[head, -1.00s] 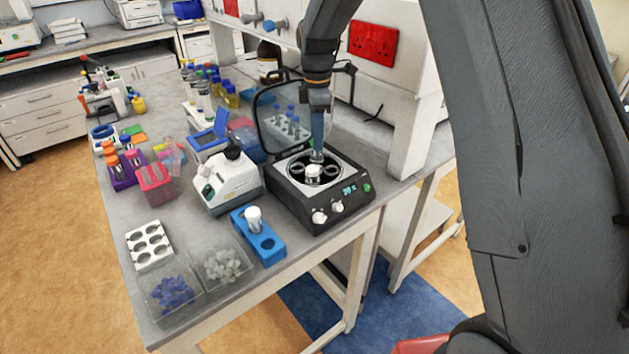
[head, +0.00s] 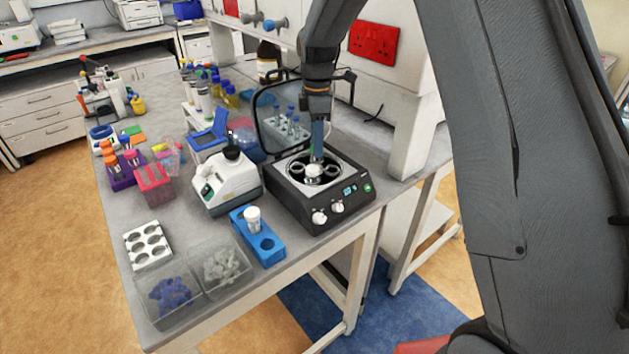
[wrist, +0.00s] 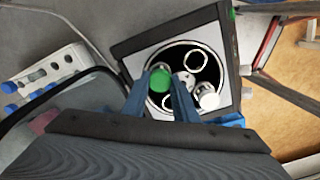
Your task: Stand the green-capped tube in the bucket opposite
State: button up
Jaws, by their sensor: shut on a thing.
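The green-capped tube (wrist: 160,80) is between the fingers of my gripper (wrist: 161,97), which is shut on it. In the wrist view only its cap shows clearly. It is over the left side of the centrifuge rotor; I cannot tell how deep it sits in a bucket. A white-capped tube (wrist: 208,98) stands in a bucket across the rotor, and also shows in the head view (head: 313,170). Two other bucket rings, an upper one (wrist: 195,62) and a lower one (wrist: 170,101), look empty. In the head view my gripper (head: 317,153) reaches down into the open centrifuge (head: 291,203).
The centrifuge lid (head: 265,107) stands open behind the bowl. A blue rack (head: 269,254) with a white-capped tube (head: 253,217) is in front left. A white instrument (head: 230,185) stands to the left, and a tube rack (head: 287,127) stands behind.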

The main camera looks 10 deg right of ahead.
jog(key=o, duration=0.9)
notch_tip(320, 180, up, 8)
jog(key=b, duration=0.2)
jog(key=shift+f+b, duration=0.1)
jog(key=shift+b, duration=0.3)
jog(key=s+d+f+m, duration=0.1)
jog(key=s+d+m, duration=0.1)
jog(key=s, duration=0.1)
jog(key=s+d+f+m+b, duration=0.1)
jog(key=s+f+m, duration=0.1)
jog(key=s+m, duration=0.1)
jog(key=s+d+f+m, duration=0.2)
jog(key=s+m, duration=0.1)
jog(key=s, duration=0.1)
jog(key=shift+s+d+f+t, duration=0.15)
jog(key=shift+s+d+t, duration=0.15)
jog(key=shift+d, duration=0.05)
jog(key=s+d+f+m, duration=0.1)
jog(key=s+f+m, duration=0.1)
jog(key=s, duration=0.3)
jog(key=s+d+f+m+b, duration=0.1)
jog(key=s+d+f+m, duration=0.1)
jog(key=s+m, duration=0.3)
jog(key=s+d+f+m+b, duration=0.1)
jog(key=s+f+m, duration=0.2)
jog(key=s, duration=0.3)
jog(key=shift+s+d+t, duration=0.25)
jog(key=shift+d+t, duration=0.05)
jog(key=shift+t, duration=0.1)
